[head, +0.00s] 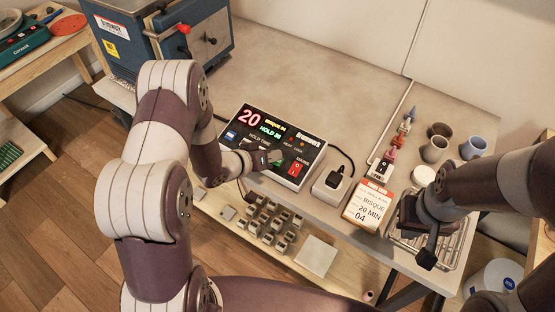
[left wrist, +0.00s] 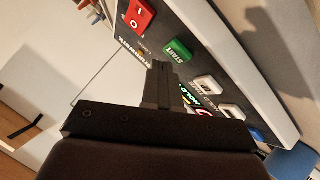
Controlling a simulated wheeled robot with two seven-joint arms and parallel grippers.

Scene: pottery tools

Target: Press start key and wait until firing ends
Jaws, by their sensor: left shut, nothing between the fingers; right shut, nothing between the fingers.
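My left gripper (head: 266,160) is shut and empty, over the panel close beside the green key. In the left wrist view its fingertips (left wrist: 160,68) are near the key; contact cannot be told. A red rocker switch (left wrist: 138,16) lies beyond the key. My right gripper (head: 427,253) is shut and empty, over a wire rack at the right.
A blue kiln (head: 165,38) stands at the back left. A card (head: 367,205) reading BISQUE 20 MIN 04 stands right of a power adapter (head: 331,184). Several cups (head: 473,148) stand at the right. The back of the table is clear.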

